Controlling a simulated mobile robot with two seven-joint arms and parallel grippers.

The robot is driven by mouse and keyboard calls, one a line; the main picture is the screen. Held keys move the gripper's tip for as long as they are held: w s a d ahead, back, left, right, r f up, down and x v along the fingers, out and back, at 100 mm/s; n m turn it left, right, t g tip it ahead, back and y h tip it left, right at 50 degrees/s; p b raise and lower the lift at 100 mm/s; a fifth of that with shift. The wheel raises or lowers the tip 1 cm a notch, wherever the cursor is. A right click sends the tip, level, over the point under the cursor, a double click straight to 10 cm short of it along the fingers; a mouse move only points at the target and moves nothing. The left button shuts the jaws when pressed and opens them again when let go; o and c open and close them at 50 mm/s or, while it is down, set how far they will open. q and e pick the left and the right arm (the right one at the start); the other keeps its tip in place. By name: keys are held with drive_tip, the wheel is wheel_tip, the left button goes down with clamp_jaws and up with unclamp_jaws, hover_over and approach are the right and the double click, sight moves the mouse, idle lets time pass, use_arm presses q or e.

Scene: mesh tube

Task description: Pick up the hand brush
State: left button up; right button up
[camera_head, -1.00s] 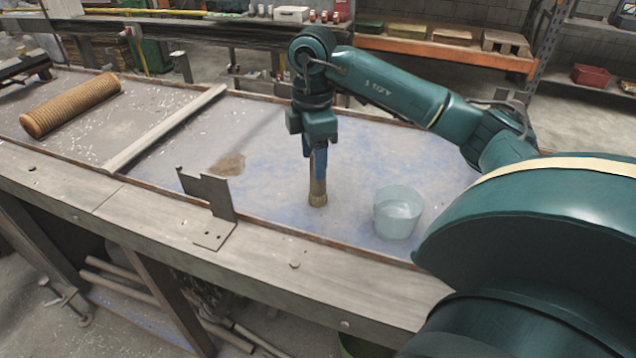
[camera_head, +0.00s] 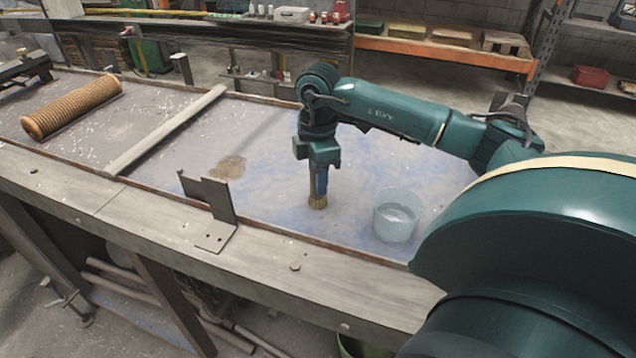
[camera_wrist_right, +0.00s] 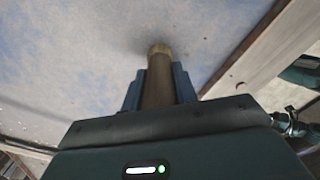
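The hand brush (camera_head: 317,203) stands upright on the bench tray, its pale bristles down on the surface and its brown handle up. My right gripper (camera_head: 319,182) points straight down with its blue fingers around the handle. In the right wrist view, the handle (camera_wrist_right: 158,85) runs between the two fingers (camera_wrist_right: 160,80), with the bristle end beyond the fingertips. I see no clear gap between fingers and handle, but cannot tell if they grip it. My left gripper is not in view.
A translucent bucket (camera_head: 397,216) stands just right of the brush. A bent metal bracket (camera_head: 210,205) is on the front bench edge. A wooden bar (camera_head: 165,130) crosses the tray, with a ribbed roll (camera_head: 72,106) left of it. The tray between bar and brush is mostly clear.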

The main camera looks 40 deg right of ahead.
drive_tip(key=c, duration=0.4)
drive_tip(key=shift+c, duration=0.2)
drive_tip(key=shift+r, duration=0.1)
